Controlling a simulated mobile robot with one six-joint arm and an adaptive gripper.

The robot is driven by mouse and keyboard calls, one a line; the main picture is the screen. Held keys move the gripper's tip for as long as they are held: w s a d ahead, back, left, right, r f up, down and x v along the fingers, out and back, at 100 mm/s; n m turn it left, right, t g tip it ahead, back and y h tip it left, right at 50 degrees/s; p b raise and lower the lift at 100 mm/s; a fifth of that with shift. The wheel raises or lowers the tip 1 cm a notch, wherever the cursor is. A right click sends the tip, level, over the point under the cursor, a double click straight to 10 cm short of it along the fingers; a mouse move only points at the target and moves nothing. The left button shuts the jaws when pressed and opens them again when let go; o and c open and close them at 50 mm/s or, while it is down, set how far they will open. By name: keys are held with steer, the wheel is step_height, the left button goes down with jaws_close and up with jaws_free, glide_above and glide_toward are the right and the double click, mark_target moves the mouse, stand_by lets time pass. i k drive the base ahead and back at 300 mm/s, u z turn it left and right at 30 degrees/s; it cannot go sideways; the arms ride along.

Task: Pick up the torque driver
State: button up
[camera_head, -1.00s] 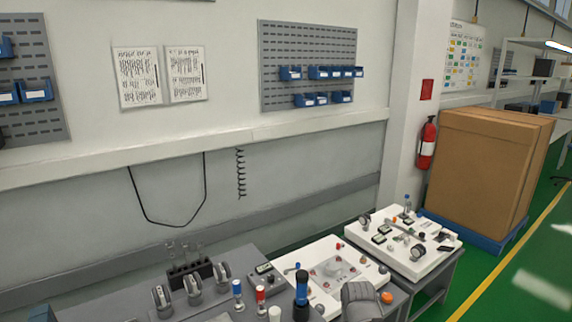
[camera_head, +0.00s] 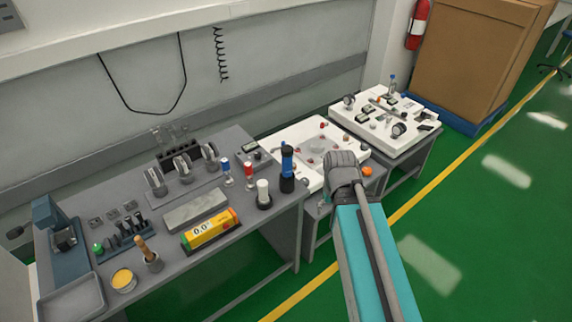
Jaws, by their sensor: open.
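The fingers of my gripper cannot be made out in this view.
Left of the tool stand a white-topped cylinder (camera_head: 263,193) and red and blue capped pieces. White-topped stations (camera_head: 405,120) stand behind. Green floor (camera_head: 490,230) is free at the right.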

mark_target(287, 151)
steer(key=k, duration=1.35)
steer(key=z, duration=0.4)
steer(key=i, duration=1.85)
steer(key=u, duration=0.55)
